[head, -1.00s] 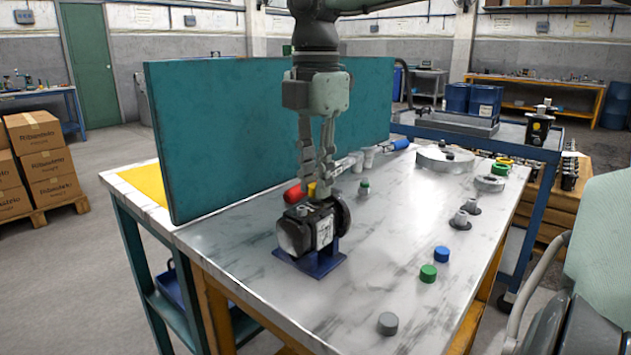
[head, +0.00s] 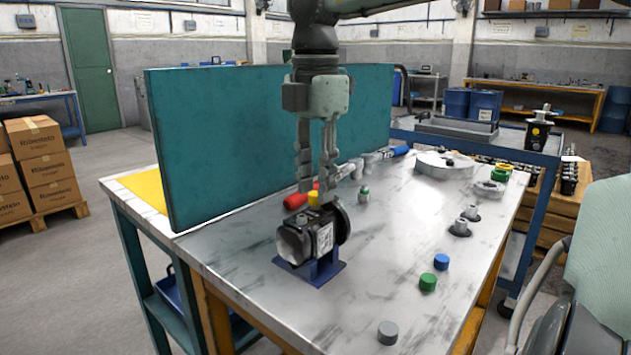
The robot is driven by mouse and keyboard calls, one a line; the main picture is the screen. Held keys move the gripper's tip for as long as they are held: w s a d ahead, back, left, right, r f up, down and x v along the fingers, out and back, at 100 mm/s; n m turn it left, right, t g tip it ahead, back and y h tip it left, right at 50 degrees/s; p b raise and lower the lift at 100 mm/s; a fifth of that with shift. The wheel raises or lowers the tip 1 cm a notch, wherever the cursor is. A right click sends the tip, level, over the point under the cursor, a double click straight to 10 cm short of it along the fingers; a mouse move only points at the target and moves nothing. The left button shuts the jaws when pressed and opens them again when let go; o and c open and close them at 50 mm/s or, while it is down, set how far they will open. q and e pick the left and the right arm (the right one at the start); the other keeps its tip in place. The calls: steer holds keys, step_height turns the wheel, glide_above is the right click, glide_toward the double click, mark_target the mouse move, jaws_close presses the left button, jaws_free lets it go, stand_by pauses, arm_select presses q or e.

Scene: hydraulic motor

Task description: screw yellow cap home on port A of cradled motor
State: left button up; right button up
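The black motor (head: 296,245) lies on its side in the blue cradle (head: 318,272) on the table, a pale label facing me. The small yellow cap (head: 314,198) sits on top of the motor; its thread and seating are too small to judge. My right gripper (head: 317,187) points straight down just above the yellow cap. Its fingers are apart, with a gap between them, and hold nothing that I can see. A bit of red shows in that gap; I cannot tell what it belongs to. My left gripper is not in view.
A red cylinder (head: 295,201) is behind the motor. A green-topped fitting (head: 364,194) stands to its right. Green (head: 428,282), blue (head: 441,262) and grey (head: 387,332) caps stand at the front right. A teal panel (head: 220,140) rises behind. The table's front left is clear.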

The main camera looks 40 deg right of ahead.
steer(key=n, duration=0.1)
steer(key=n+p, duration=0.1)
steer(key=n, duration=0.2)
steer(key=shift+r, duration=0.25)
steer(key=n+p, duration=0.1)
steer(key=n, duration=0.3)
steer(key=shift+f+n+p, duration=0.15)
steer(key=shift+n+p, duration=0.25)
steer(key=shift+n, duration=0.7)
steer(key=shift+s+f, duration=0.1)
steer(key=shift+f, duration=0.05)
steer(key=shift+c, duration=0.2)
jaws_close()
